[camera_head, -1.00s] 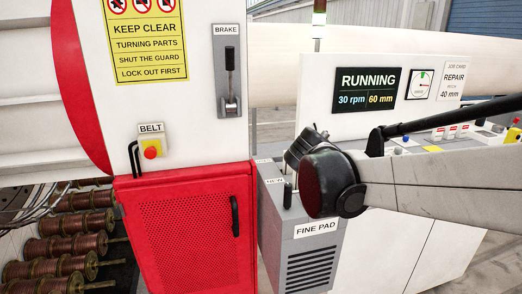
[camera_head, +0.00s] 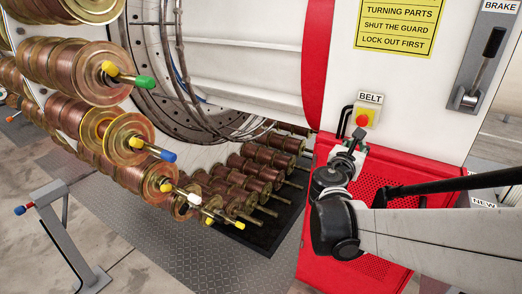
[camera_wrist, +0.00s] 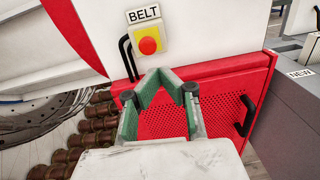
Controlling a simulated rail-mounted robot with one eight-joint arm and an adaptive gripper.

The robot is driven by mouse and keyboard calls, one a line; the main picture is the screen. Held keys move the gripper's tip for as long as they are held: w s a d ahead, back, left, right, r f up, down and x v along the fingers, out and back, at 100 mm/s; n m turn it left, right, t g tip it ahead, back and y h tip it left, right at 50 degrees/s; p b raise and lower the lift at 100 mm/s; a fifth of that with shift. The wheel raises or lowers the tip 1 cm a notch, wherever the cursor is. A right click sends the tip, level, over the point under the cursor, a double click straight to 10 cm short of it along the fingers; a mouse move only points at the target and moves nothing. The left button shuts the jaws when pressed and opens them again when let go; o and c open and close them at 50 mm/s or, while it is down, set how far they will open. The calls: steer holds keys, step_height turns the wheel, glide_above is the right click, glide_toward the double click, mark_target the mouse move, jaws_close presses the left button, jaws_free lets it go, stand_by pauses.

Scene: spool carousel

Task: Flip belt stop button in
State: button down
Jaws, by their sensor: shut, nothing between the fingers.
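The belt stop button is a round red button (camera_head: 362,120) on a yellow box (camera_head: 371,107) under a BELT label on the white panel. In the wrist view the red button (camera_wrist: 148,46) sits just above and slightly left of my fingertips. My gripper (camera_head: 357,138) is just below the button in the head view. In the wrist view my gripper (camera_wrist: 160,73) has its green-padded fingers shut together with nothing between them. They point toward the button box; I cannot tell whether they touch it.
A black bent handle (camera_wrist: 127,58) stands just left of the button box. The red mesh guard door (camera_head: 380,187) is below, with its own black handle (camera_wrist: 245,115). A brake lever (camera_head: 487,62) is at upper right. Copper spools (camera_head: 115,130) fill the left.

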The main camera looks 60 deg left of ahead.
mark_target(361, 122)
steer(key=shift+s+a+f+n+y, duration=0.2)
steer(key=shift+s+a+n+y, duration=0.25)
steer(key=shift+s+a, duration=0.55)
steer(key=p+x, duration=0.1)
steer(key=x, duration=1.3)
steer(key=shift+w+d+f, duration=0.15)
steer(key=shift+w, duration=0.05)
